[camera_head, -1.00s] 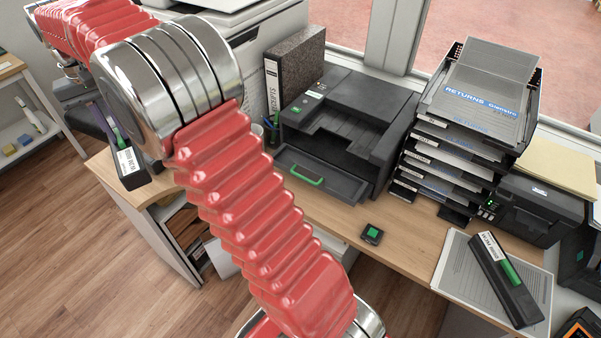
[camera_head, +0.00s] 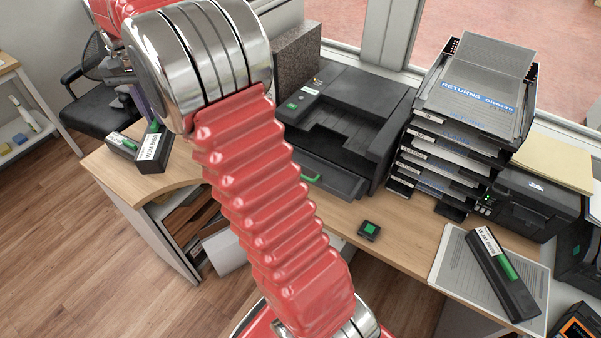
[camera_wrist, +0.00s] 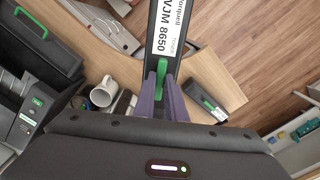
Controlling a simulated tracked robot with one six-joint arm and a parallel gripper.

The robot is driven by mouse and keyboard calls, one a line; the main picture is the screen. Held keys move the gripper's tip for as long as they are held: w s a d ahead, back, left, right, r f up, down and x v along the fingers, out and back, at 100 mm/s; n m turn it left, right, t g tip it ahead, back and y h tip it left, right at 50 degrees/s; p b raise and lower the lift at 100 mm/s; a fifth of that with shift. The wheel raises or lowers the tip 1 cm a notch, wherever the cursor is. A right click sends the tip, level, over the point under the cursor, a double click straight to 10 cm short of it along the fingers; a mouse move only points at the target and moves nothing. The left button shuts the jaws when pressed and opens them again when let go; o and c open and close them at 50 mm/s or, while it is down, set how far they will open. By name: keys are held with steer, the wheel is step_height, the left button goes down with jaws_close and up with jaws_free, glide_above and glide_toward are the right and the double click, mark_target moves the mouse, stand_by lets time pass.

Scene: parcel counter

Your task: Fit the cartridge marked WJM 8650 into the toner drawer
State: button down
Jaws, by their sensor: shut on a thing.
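My gripper (camera_wrist: 164,82) is shut on the green handle of a black cartridge (camera_wrist: 184,22). Its white label, partly cut off, reads "JM 8650" with a partial letter before. The held cartridge (camera_head: 154,151) also shows in the head view, at the desk's left end; my arm hides most of the gripper there. The toner drawer (camera_head: 340,181) is pulled out of the black printer (camera_head: 345,110), partly behind my arm. In the wrist view the drawer (camera_wrist: 48,62) is at the left, clear of the cartridge.
Another cartridge (camera_wrist: 208,101) lies on the desk right of the held one. A further cartridge (camera_head: 503,275) lies on a sheet at the right. A white mug (camera_wrist: 103,93) stands between cartridge and printer. A small green-topped box (camera_head: 369,230) is near the front edge; letter trays (camera_head: 455,150) stand right.

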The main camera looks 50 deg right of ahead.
steer(key=s+d+f+m, duration=0.2)
steer(key=s+d+m, duration=1.1)
steer(key=d, duration=0.5)
steer(key=s+d+f+m, duration=0.1)
steer(key=s+d+m, duration=0.3)
steer(key=s+m, duration=0.2)
steer(key=s+d+f+m, duration=0.2)
steer(key=s+d+m, duration=0.2)
steer(key=s, duration=0.6)
steer(key=m, duration=0.2)
steer(key=shift+d+m, duration=0.25)
steer(key=shift+m, duration=0.05)
step_height(320, 180, down, 6)
steer(key=shift+f, duration=0.15)
steer(key=shift+f, duration=1.8)
steer(key=shift+f, duration=0.3)
